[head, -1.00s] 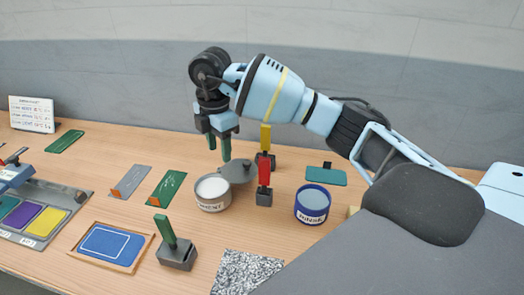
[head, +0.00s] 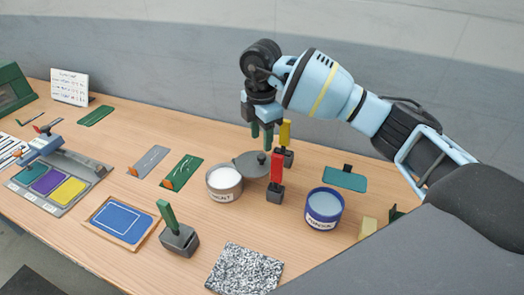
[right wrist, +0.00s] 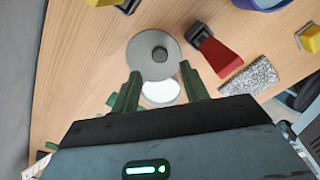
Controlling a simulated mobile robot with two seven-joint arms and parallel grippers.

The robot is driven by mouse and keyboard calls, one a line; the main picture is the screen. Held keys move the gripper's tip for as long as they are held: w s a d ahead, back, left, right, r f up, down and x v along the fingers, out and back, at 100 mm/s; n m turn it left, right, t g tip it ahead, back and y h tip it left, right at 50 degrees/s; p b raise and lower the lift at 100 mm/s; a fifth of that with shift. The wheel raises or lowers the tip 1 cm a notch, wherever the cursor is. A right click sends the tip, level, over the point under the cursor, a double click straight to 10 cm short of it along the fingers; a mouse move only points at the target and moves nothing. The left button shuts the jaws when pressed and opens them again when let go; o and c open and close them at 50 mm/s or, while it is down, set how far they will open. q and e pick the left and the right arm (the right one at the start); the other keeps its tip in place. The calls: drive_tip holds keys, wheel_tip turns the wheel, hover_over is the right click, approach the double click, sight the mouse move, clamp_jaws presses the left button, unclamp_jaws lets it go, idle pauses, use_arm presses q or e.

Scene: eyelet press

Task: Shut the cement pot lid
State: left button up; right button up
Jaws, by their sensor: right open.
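The cement pot (head: 224,184) is a round, light-coloured pot with a labelled front and pale contents. Its grey round lid (head: 248,165) stands open at the pot's back right, with a dark knob (head: 262,158). My right gripper (head: 262,140) is above and behind the lid, fingers pointing down, open and empty. In the right wrist view the lid (right wrist: 148,70) shows beyond the fingertips, apart from them as far as I can tell, and the pot's pale contents (right wrist: 160,92) show between the green fingers. My left gripper is not in view.
A red-handled tool (head: 276,175) stands close right of the lid, with a yellow-handled one (head: 285,140) behind it. A blue rinse pot (head: 323,210) is further right.

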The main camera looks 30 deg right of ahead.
sight(262, 156)
drive_tip(key=shift+f, duration=2.85)
clamp_jaws()
